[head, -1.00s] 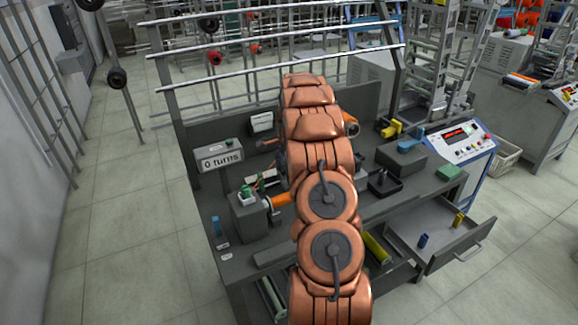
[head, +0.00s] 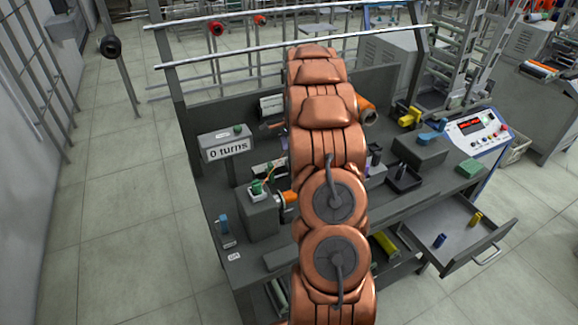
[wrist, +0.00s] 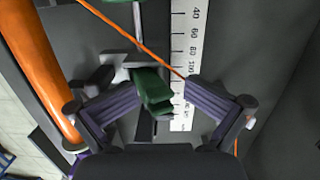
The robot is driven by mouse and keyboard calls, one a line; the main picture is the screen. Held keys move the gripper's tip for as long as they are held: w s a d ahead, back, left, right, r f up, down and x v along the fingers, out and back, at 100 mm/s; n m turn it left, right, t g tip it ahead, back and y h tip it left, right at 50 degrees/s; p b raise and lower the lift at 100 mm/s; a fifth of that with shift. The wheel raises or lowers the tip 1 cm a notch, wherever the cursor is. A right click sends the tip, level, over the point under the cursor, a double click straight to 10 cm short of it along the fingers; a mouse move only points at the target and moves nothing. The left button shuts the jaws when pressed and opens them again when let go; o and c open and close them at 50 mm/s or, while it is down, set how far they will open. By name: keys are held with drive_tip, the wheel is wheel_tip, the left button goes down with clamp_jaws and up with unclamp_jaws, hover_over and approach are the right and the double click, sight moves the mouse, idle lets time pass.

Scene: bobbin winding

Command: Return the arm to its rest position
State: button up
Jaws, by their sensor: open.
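My copper arm (head: 335,195) rises through the middle of the head view, reaching over the workbench (head: 215,190). My gripper is hidden there behind the arm. In the wrist view my gripper (wrist: 162,88) is open, its two grey-purple fingers spread. A dark green piece (wrist: 152,92) shows between the fingers, and I see no finger closed on it. An orange thread (wrist: 135,37) runs diagonally past it to the right finger area. A white ruler scale (wrist: 188,50) lies behind. A large orange cylinder (wrist: 38,70) is at the left, close to the left finger.
An open drawer (head: 480,245) juts out at the right with a blue and a yellow bobbin inside. A control panel (head: 478,127) stands at the back right. A metal rail frame (head: 300,45) crosses behind the bench. Floor at left is clear.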

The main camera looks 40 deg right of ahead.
drive_tip(key=r, duration=0.2)
drive_tip(key=s+r, duration=0.1)
drive_tip(key=r, duration=0.2)
drive_tip(key=s+r, duration=0.1)
drive_tip(key=r, duration=0.1)
drive_tip(key=shift+s+d+r, duration=0.2)
drive_tip(key=shift+d+r, duration=0.1)
drive_tip(key=shift+r, duration=0.05)
drive_tip(key=shift+s+r, duration=0.1)
drive_tip(key=shift+r, duration=0.45)
drive_tip(key=shift+a+r, duration=0.1)
drive_tip(key=shift+a, duration=0.1)
drive_tip(key=s+a+r+n, duration=0.2)
drive_tip(key=s+a+n, duration=0.15)
drive_tip(key=a, duration=0.55)
drive_tip(key=s+a+r+n+g, duration=0.15)
drive_tip(key=a+n, duration=0.25)
drive_tip(key=a, duration=0.4)
drive_tip(key=s+a+r+n, duration=0.3)
drive_tip(key=s+a, duration=0.1)
drive_tip(key=a, duration=0.5)
drive_tip(key=s+a+f+n+h, duration=0.1)
drive_tip(key=s+a+n, duration=0.4)
drive_tip(key=s, duration=0.5)
drive_tip(key=s+a+f+n, duration=0.2)
drive_tip(key=s+a+n, duration=0.4)
drive_tip(key=s, duration=0.4)
drive_tip(key=shift+s+a+h, duration=0.3)
drive_tip(key=shift+h, duration=0.1)
